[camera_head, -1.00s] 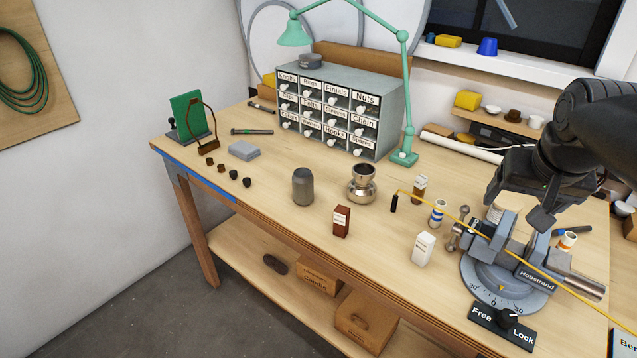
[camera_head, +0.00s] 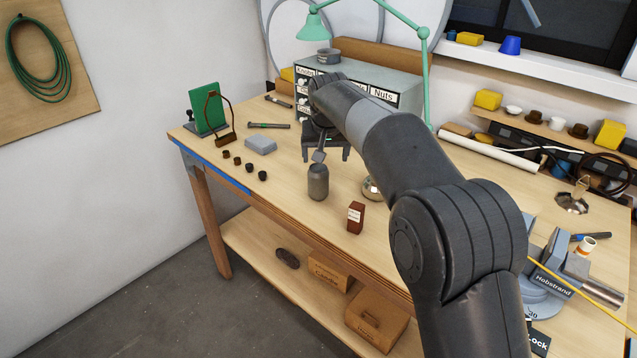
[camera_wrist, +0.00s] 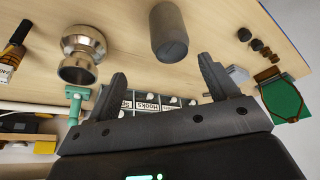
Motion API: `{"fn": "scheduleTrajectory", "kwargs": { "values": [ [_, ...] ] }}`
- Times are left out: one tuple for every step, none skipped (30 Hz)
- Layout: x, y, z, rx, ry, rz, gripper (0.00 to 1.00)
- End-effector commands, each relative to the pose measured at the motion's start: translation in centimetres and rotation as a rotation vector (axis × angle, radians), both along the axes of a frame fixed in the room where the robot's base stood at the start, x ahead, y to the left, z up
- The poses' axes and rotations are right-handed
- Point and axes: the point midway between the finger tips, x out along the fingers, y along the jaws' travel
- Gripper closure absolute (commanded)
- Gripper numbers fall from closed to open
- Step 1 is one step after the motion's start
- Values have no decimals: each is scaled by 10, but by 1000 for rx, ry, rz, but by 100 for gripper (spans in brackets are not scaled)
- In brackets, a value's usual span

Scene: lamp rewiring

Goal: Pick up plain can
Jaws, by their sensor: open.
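The plain can (camera_head: 318,183) is a dark grey cylinder standing upright on the workbench (camera_head: 290,165). In the wrist view the can (camera_wrist: 169,32) shows whole, ahead of the gap between my fingers. My gripper (camera_head: 325,148) is just behind and above the can in the head view, partly hidden by my arm. In the wrist view my gripper (camera_wrist: 163,82) has its two fingers spread wide with nothing between them. The can is apart from both fingers.
A shiny metal vessel (camera_wrist: 83,50) stands beside the can. A dark red box (camera_head: 355,217) stands to its front right. Several small dark caps (camera_head: 249,170) and a grey block (camera_head: 261,144) lie to the left. The drawer cabinet (camera_head: 408,84) and green lamp (camera_head: 424,60) stand behind.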

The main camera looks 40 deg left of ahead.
Motion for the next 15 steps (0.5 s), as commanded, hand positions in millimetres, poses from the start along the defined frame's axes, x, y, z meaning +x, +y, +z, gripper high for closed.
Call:
{"fn": "scheduleTrajectory", "kwargs": {
  "values": [
    [-3, 7, -4, -1, -1, 7, 21],
    [-4, 10, -6, -1, 0, 9, 21],
    [-6, 13, -8, -1, 0, 12, 21],
    [-6, 14, -10, -1, 0, 12, 21],
    [-5, 15, -12, -2, 1, 13, 21],
    [-5, 16, -15, -3, 1, 13, 21],
    [-4, 16, -19, -3, 2, 13, 21],
    [-2, 17, -23, -3, 2, 12, 21],
    [-1, 19, -28, -2, 2, 12, 21],
    [0, 20, -32, -2, 2, 12, 21],
    [2, 21, -37, -4, 2, 11, 21],
    [4, 23, -44, -4, 2, 11, 21],
    [5, 24, -48, -4, 2, 11, 21],
    [6, 25, -51, -2, 1, 12, 21],
    [8, 27, -55, -2, 1, 12, 21]
  ]
}}
